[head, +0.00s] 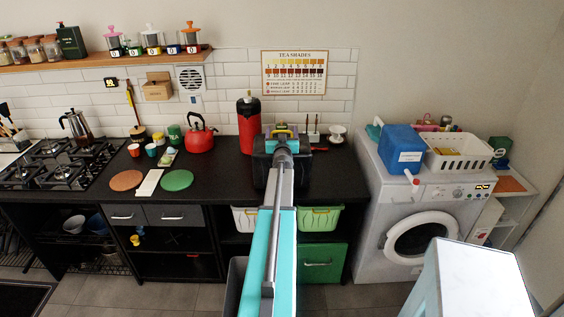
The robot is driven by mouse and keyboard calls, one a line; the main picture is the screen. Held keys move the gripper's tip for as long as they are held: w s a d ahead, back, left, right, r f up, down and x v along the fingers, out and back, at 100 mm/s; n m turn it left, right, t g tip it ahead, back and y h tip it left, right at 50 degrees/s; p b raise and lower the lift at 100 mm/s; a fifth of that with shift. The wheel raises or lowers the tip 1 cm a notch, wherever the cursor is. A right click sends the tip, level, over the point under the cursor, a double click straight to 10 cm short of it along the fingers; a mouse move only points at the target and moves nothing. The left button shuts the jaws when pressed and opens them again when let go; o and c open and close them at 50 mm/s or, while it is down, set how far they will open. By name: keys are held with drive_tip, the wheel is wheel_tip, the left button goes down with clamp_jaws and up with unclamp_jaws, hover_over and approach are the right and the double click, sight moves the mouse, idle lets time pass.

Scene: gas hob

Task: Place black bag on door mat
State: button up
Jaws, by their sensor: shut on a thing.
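My arm reaches forward over the dark counter, and my gripper (283,130) is at the counter's back, in front of the tiled wall. It is shut on the black bag (261,168), a dark bulky shape showing on both sides of my arm. My arm hides the bag's middle and the fingertips. I cannot tell whether the bag touches the counter. A dark flat rectangle on the floor at the bottom left corner looks like the door mat (20,299); the frame edge cuts it off.
A red canister (248,128) stands close left of my gripper, with a red kettle (200,137) further left. The gas hob (62,164) is at the far left. A washing machine (420,220) with a white basket (458,152) stands right. Grey floor (170,296) lies in front.

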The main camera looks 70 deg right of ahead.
drive_tip(key=shift+r, duration=0.1)
drive_tip(key=c, duration=0.5)
drive_tip(key=shift+r, duration=0.1)
drive_tip(key=shift+c, duration=0.2)
drive_tip(key=shift+r+p, duration=0.35)
drive_tip(key=shift+r, duration=1.4)
drive_tip(key=r+v, duration=0.1)
drive_tip(key=v, duration=1.5)
drive_tip(key=shift+s, duration=0.15)
drive_tip(key=shift+d+r, duration=0.1)
drive_tip(key=shift+r, duration=0.05)
